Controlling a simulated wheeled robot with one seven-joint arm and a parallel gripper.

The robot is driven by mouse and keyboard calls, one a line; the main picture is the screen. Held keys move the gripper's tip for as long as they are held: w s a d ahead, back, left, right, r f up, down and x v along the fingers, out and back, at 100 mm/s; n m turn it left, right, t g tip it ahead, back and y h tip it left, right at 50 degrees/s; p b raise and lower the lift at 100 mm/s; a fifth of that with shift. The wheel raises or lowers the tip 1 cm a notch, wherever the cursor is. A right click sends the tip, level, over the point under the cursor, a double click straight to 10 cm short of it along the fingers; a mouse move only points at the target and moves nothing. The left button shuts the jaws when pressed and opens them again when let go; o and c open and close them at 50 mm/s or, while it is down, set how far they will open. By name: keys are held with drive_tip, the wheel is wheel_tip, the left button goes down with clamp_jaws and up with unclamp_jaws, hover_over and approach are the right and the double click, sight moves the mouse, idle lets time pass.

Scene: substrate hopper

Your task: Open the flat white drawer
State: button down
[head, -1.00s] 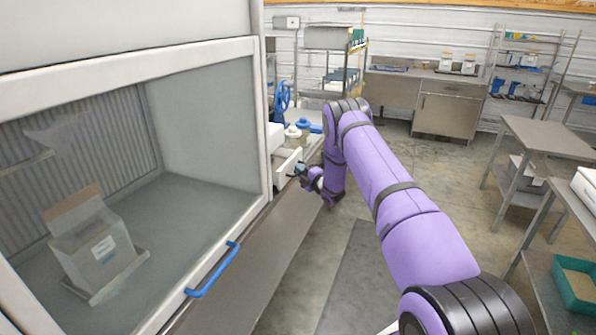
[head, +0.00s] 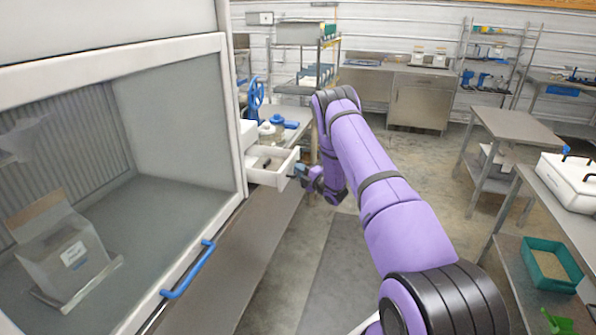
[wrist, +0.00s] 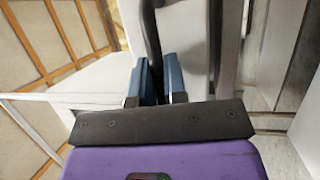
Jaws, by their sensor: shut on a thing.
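The flat white drawer (head: 268,165) is pulled out of its white housing beside the glass-fronted cabinet, and its inside shows with a few small dark items in it. My gripper (head: 301,172) is at the drawer's front face in the head view. In the wrist view my gripper (wrist: 158,82) has its two blue-grey fingers closed around a dark bar, which appears to be the drawer's handle (wrist: 150,35). The exact contact is small and partly hidden in the head view.
The cabinet with its blue handle (head: 188,270) stands at the left, a bag inside it. A metal ledge (head: 235,265) runs below. Steel tables (head: 515,128) stand at the right. The floor between is open.

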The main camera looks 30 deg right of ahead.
drive_tip(key=c, duration=1.4)
unclamp_jaws()
drive_tip(key=shift+c, duration=0.2)
drive_tip(key=v, duration=1)
drive_tip(key=shift+s, duration=0.4)
drive_tip(key=shift+d+f, duration=0.1)
drive_tip(key=shift+d, duration=0.05)
